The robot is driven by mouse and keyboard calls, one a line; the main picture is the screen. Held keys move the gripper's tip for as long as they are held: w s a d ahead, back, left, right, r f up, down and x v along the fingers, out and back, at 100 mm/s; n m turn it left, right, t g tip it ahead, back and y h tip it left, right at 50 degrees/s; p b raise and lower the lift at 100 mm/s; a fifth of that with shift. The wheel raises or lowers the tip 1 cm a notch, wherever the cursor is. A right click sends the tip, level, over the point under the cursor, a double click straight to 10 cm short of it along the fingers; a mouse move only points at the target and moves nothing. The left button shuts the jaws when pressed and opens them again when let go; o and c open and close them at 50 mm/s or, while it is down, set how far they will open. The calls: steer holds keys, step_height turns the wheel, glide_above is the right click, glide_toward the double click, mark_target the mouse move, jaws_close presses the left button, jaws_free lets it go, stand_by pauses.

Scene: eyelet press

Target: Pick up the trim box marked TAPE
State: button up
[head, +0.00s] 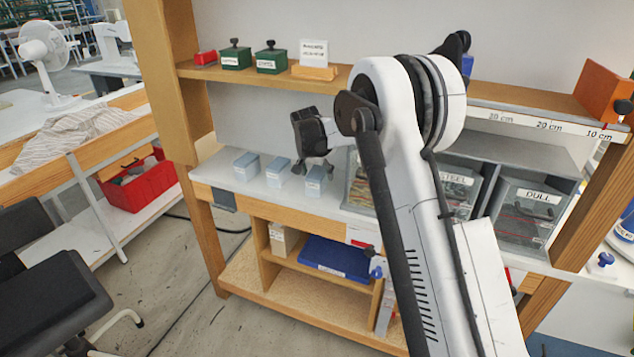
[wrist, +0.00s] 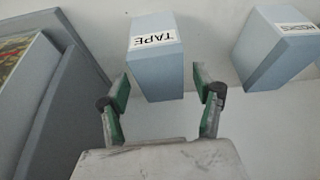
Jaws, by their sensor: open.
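The trim box marked TAPE (wrist: 160,68) is a pale blue block with a white label on top, its lettering upside down in the wrist view. It appears to be the rightmost of the three small blue boxes in the head view (head: 315,183), standing on the grey shelf. My gripper (wrist: 163,88) is open and empty, with green-padded fingers. In the wrist view its fingertips lie to either side of the box's near end, with gaps visible. In the head view my gripper (head: 314,166) is just above and behind the box.
Another blue box (wrist: 275,50) stands beside TAPE; its label is partly cut off. Two blue boxes (head: 246,166) (head: 279,174) stand left in the head view. A clear-fronted bin (head: 360,184) is close on the right. Green boxes (head: 236,58) sit on the upper shelf (head: 220,75).

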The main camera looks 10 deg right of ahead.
steer(key=x, duration=0.4)
steer(key=c, duration=1.3)
